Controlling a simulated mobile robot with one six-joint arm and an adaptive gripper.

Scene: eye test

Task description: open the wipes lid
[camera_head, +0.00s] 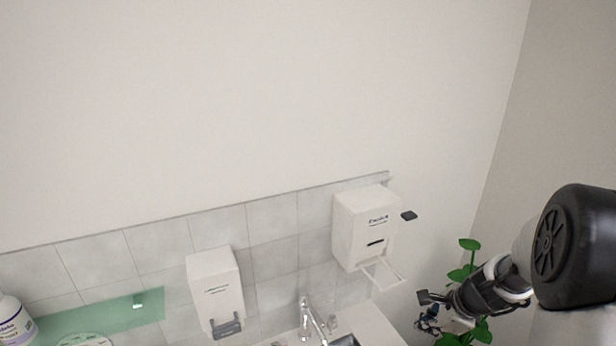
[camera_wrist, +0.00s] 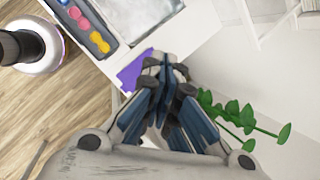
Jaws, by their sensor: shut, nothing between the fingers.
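No wipes lid can be clearly made out in either view. A white container with a purple label (camera_head: 14,322) is cut off at the left edge of the head view; I cannot tell whether it holds wipes, and its top is only partly in view. My gripper (camera_head: 428,308) is at the lower right of the head view, beside the plant and far from that container. In the wrist view my gripper (camera_wrist: 166,72) has its fingers together, with nothing held. A flat purple thing (camera_wrist: 134,72) shows just left of the fingertips, partly hidden by them.
A green plant (camera_head: 468,262) stands close by my gripper; its leaves show in the wrist view (camera_wrist: 236,112). Two white dispensers (camera_head: 215,285) (camera_head: 352,225) hang on the tiled wall.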

